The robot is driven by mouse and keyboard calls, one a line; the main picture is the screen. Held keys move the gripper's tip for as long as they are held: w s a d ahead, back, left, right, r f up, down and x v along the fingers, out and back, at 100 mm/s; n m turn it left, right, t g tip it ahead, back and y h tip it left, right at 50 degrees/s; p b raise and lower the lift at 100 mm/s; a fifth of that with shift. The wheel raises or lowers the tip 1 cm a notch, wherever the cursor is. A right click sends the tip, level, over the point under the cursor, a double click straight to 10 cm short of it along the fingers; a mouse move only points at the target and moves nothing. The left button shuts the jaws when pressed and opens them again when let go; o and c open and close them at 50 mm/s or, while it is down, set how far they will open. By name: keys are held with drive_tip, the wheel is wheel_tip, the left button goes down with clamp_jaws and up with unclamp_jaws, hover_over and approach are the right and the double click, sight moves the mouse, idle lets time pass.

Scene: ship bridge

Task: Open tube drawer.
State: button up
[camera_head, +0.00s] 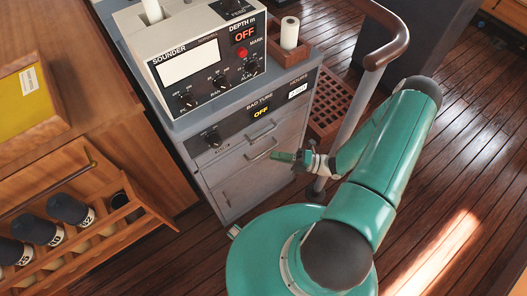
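A grey cabinet (240,193) stands in the middle under the sounder unit. Its upper front panel carries a "BAD TUBE" label and an "OFF" display (261,112). Below that panel are drawer fronts with a bar handle (261,152); the drawer fronts look closed and flush. My gripper (280,156) is just right of the cabinet front, pointing left toward the bar handle. The green fingertips look close to the handle, but I cannot tell whether they touch it. The fingers are too small to show a gap.
The sounder (190,65) and a white roll (289,32) sit on the cabinet. A post with a brown handrail (385,40) stands right of it. At lower left a tilted wooden rack (120,225) holds several dark-topped cylinders. Wooden floor (460,150) is open at right.

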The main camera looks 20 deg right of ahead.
sight(263, 153)
drive_tip(key=x, duration=0.5)
drive_tip(key=shift+w+a, duration=0.2)
clamp_jaws()
